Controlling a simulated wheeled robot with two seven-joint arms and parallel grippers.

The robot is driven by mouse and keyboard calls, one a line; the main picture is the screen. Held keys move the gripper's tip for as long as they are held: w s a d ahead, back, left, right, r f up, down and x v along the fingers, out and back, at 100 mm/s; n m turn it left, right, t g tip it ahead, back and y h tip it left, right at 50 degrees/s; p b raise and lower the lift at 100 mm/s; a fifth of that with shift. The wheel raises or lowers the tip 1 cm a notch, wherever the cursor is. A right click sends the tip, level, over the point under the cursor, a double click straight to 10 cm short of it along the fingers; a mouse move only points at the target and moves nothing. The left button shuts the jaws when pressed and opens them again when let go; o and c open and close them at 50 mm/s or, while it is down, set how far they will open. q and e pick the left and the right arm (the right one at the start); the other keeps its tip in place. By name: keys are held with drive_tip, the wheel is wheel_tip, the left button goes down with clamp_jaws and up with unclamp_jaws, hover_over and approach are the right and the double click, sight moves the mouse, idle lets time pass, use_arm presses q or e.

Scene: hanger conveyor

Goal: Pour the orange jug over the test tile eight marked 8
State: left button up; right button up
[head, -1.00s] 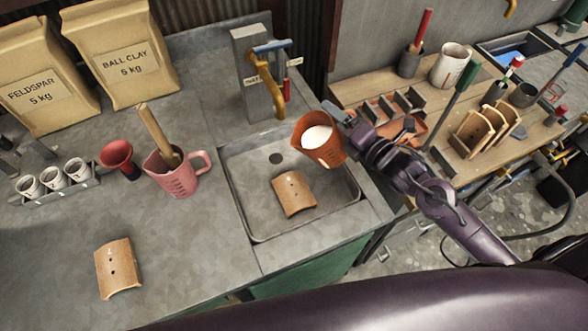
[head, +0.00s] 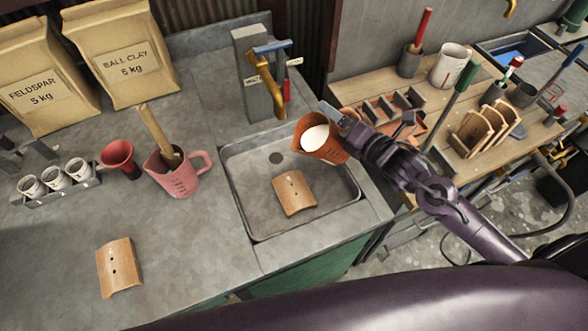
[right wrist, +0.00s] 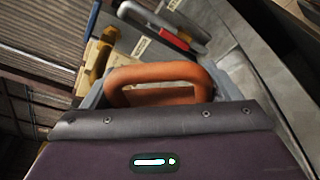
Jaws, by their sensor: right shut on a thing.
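The orange jug (head: 322,140) is above the back right part of the sink, tilted, with white liquid (head: 315,137) showing in its mouth. My right gripper (head: 346,128) is shut on its handle; the orange handle (right wrist: 158,74) also shows in the right wrist view between the fingers. A curved tan tile (head: 294,194) with small holes lies in the sink basin, below and to the left of the jug. Another curved tile (head: 119,267) lies on the counter at the left front. I cannot read the marks on either tile. My left gripper is not in view.
The sink (head: 235,190) has a tap (head: 268,92) at its back. A pink jug (head: 176,178) with a stick, a red funnel (head: 118,157) and a rack of cups (head: 60,192) stand left. A wooden bench (head: 490,153) with tools and a test-tile rack is right.

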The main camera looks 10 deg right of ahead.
drive_tip(key=shift+r, duration=0.15)
drive_tip(key=shift+a+r+n, duration=0.1)
drive_tip(key=shift+r+n, duration=0.05)
drive_tip(key=shift+n, duration=0.35)
drive_tip(key=shift+a+r+n+h, duration=0.1)
drive_tip(key=shift+a+n+h, duration=0.15)
drive_tip(key=shift+n, duration=0.25)
drive_tip(key=shift+d, duration=0.1)
drive_tip(key=shift+b, duration=0.45)
drive_tip(key=shift+a+n, duration=0.25)
drive_tip(key=shift+n, duration=0.25)
drive_tip(key=shift+s, duration=0.1)
drive_tip(key=shift+a+n+h+b, duration=0.25)
drive_tip(key=shift+n+h+b, duration=0.1)
drive_tip(key=shift+b, duration=0.15)
